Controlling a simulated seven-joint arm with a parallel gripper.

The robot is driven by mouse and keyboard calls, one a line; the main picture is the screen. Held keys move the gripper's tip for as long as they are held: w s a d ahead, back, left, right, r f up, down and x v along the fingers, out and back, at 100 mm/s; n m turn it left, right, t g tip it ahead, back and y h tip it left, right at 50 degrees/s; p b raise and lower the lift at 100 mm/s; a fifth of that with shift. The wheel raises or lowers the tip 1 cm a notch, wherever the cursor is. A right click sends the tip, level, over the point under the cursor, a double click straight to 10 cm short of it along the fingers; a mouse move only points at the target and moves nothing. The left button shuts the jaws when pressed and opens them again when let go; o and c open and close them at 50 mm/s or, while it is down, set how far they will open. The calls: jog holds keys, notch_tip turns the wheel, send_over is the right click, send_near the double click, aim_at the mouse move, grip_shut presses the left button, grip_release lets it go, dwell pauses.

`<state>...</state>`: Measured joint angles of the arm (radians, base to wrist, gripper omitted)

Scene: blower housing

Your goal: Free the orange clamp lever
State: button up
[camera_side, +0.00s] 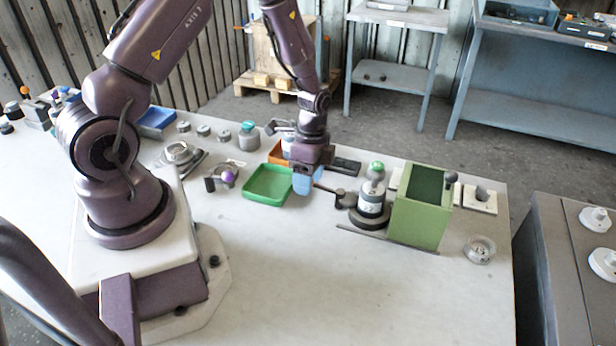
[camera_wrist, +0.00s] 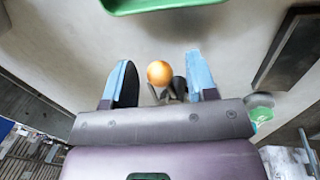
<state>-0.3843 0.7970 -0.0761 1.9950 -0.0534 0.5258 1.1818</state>
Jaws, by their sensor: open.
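The orange clamp lever shows in the wrist view as a round orange knob (camera_wrist: 159,73) with dark grey clamp parts behind and below it. My gripper (camera_side: 307,181) is open, with blue fingers pointing down. In the wrist view the fingers (camera_wrist: 160,82) stand on either side of the knob, with a visible gap on both sides. In the side view a dark clamp arm (camera_side: 328,188) reaches left from its dark body (camera_side: 345,198) to beside my fingers. The orange knob is not visible there, seemingly hidden by the fingers.
A green tray (camera_side: 268,196) lies just left of my gripper. An orange tray (camera_side: 277,151) and a black bar (camera_side: 346,165) lie behind it. The front table area is clear.

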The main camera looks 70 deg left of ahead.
grip_shut()
jog(key=shift+s+d, duration=0.1)
jog(key=d+n, duration=0.1)
jog(key=n, duration=0.1)
jog(key=s+d+n, duration=0.1)
jog(key=n, duration=0.1)
jog(key=shift+s+d+t, duration=0.1)
jog(key=shift+s+t, duration=0.05)
jog(key=shift+t, duration=0.15)
jog(key=d+n, duration=0.1)
jog(key=n, duration=0.1)
jog(key=d+n+t, duration=0.1)
jog(key=n, duration=0.1)
jog(key=shift+s+d+n+h, duration=0.2)
jog(key=shift+d+n+h, duration=0.1)
jog(key=shift+d+n, duration=0.1)
jog(key=n, duration=0.1)
jog(key=d+n, duration=0.2)
jog(key=shift+w+t, duration=0.25)
jog(key=shift+t, duration=0.05)
jog(key=shift+w+d+n+t, duration=0.1)
jog(key=shift+w+d+n, duration=0.2)
jog(key=shift+n, duration=0.4)
jog(key=shift+w+d+n+t, duration=0.1)
jog(key=shift+d+n, duration=0.25)
jog(key=shift+n, duration=0.35)
jog(key=shift+w+d+n+t, duration=0.15)
jog(key=shift+d+n, duration=0.2)
jog(key=shift+n, duration=0.35)
jog(key=shift+w, duration=0.1)
